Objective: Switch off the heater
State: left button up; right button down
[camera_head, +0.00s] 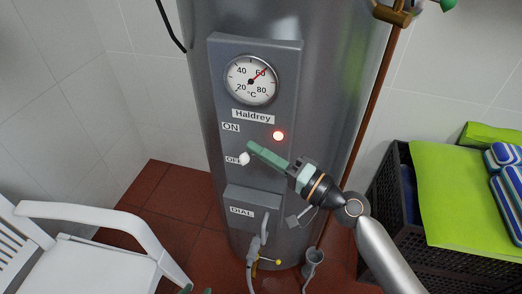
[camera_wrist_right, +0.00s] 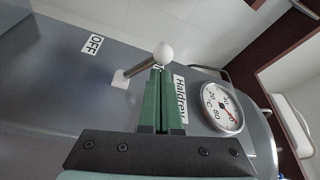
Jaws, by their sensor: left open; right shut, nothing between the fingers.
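The heater (camera_head: 325,60) is a tall grey metal cylinder with a grey front panel. A red lamp (camera_head: 278,135) glows beside the ON label (camera_head: 230,127). The OFF label (camera_head: 232,160) is below it, partly covered by the switch's white ball knob (camera_head: 244,158). In the right wrist view, the switch lever (camera_wrist_right: 138,70) tilts away from the OFF label (camera_wrist_right: 93,45), its knob (camera_wrist_right: 164,53) just beyond my fingertips. My right gripper (camera_head: 252,148) is shut and empty beside the lever; contact is unclear.
A round temperature gauge (camera_head: 251,80) sits above the Haldrey label. A lower box (camera_head: 252,198) marked DIAL and pipes with a yellow valve (camera_head: 268,261) are below. A white chair (camera_head: 95,250) stands left, a dark crate (camera_head: 400,215) with green cloth right.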

pick_arm(q)
jog(key=shift+d+f+b, duration=0.6)
jog(key=shift+d+b, duration=0.15)
jog(key=shift+b, duration=0.35)
pick_arm(e)
jog(key=shift+s+f+n, duration=0.15)
jog(key=shift+f+n, duration=0.05)
jog(key=shift+n, duration=0.2)
pick_arm(q)
jog(key=shift+w+f, duration=0.1)
jog(key=shift+w, duration=0.1)
